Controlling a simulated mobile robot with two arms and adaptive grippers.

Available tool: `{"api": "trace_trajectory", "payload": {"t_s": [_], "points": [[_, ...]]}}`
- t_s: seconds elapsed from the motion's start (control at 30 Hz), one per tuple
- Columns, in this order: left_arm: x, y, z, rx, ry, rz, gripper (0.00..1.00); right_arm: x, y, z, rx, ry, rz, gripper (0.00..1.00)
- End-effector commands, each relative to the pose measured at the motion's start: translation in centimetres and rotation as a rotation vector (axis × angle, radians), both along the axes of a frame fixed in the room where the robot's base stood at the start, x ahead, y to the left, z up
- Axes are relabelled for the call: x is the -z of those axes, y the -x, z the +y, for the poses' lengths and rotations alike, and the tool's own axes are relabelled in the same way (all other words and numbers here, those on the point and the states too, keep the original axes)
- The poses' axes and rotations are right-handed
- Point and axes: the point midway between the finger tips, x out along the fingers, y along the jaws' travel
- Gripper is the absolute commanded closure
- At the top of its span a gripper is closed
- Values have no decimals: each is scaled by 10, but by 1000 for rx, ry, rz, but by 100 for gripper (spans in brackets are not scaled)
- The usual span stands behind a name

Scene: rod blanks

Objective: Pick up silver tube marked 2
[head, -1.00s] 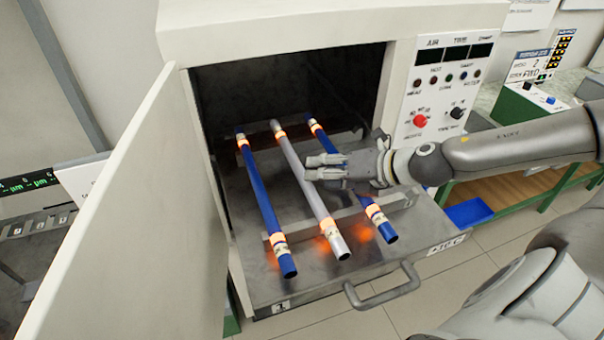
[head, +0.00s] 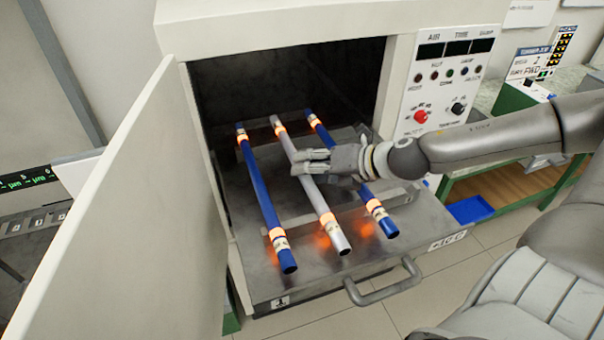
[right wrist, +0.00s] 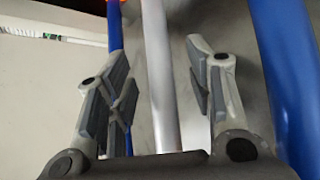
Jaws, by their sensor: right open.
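The silver tube (head: 312,192) lies between two blue tubes on the rack of the pulled-out drawer. It has glowing orange bands near both ends and a label near its front end; I cannot read the mark. My right gripper (head: 303,162) is over the middle of the silver tube, reaching in from the right. In the right wrist view, the gripper (right wrist: 160,95) is open and the silver tube (right wrist: 157,60) runs between its fingers, without visible contact. The fingers hide a short stretch of the tube in the head view. My left gripper is not in view.
The left blue tube (head: 261,195) and right blue tube (head: 376,208) lie close on either side. The oven door (head: 110,220) stands open at left. The drawer handle (head: 385,292) sticks out in front. A control panel (head: 447,80) is at right.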

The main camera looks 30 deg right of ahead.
Motion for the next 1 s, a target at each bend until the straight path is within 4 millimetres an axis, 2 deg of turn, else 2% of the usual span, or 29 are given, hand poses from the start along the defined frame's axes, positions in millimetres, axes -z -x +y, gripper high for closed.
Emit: {"api": "trace_trajectory", "payload": {"t_s": [0.03,0.2,0.57,0.9,0.93,1.0], "points": [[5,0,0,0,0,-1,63,5,-2,1,1,1,4,52],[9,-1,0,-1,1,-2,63,7,-7,4,-1,0,1,52],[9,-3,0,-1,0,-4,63,6,-9,5,-2,-1,0,53],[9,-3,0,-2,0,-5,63,6,-9,5,-2,-1,0,97],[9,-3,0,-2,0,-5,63,6,-9,5,-2,-1,0,100],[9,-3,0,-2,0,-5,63,6,-9,5,-2,-1,0,100]]}}
